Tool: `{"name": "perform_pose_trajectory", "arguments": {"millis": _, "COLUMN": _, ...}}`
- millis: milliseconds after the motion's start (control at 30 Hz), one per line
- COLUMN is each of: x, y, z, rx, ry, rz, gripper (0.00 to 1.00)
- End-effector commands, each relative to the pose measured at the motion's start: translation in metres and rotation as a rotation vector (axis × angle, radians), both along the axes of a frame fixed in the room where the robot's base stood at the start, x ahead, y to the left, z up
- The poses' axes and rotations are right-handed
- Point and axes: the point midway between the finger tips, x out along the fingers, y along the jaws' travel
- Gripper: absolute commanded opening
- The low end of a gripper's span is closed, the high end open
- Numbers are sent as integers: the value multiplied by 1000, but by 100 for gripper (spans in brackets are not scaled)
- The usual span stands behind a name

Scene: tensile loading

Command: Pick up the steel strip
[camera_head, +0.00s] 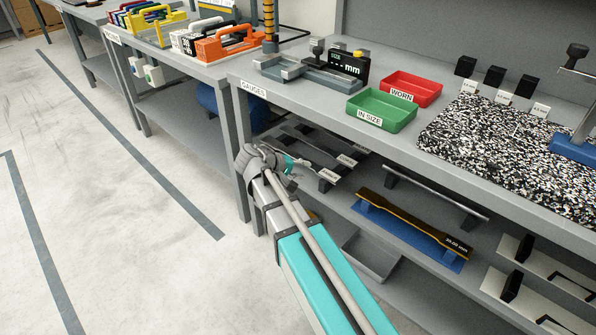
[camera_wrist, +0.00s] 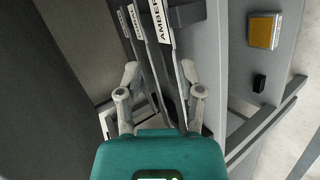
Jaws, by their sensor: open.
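My gripper (camera_head: 290,165) reaches to the lower shelf under the gauge bench, beside labelled strips on dark supports. In the wrist view my gripper (camera_wrist: 160,72) is open, its two fingers apart, with thin grey strips (camera_wrist: 153,78) running between and beyond them. One label there reads "AMBER" (camera_wrist: 161,20); the labels left of it are hard to read. In the head view the grey strips (camera_head: 303,147) lie by small white labels (camera_head: 346,160), too small to read. I cannot tell which strip is the steel one, or whether a finger touches any strip.
A grey tray (camera_head: 371,258) is below. Above stand a green bin (camera_head: 382,108), a red bin (camera_head: 412,85) and a speckled mat (camera_head: 500,140). Floor at left is clear.

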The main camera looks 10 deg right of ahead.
Motion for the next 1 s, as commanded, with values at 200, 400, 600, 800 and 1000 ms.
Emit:
{"name": "perform_pose_trajectory", "arguments": {"millis": 200, "x": 24, "y": 21, "z": -31, "rx": -139, "ry": -43, "rz": 46, "gripper": 49}}
{"name": "perform_pose_trajectory", "arguments": {"millis": 400, "x": 43, "y": 43, "z": -48, "rx": -265, "ry": -88, "rz": 86, "gripper": 49}}
{"name": "perform_pose_trajectory", "arguments": {"millis": 600, "x": 59, "y": 68, "z": -63, "rx": -388, "ry": -135, "rz": 125, "gripper": 49}}
{"name": "perform_pose_trajectory", "arguments": {"millis": 800, "x": 69, "y": 90, "z": -70, "rx": -484, "ry": -174, "rz": 154, "gripper": 49}}
{"name": "perform_pose_trajectory", "arguments": {"millis": 1000, "x": 73, "y": 101, "z": -70, "rx": -528, "ry": -194, "rz": 169, "gripper": 49}}
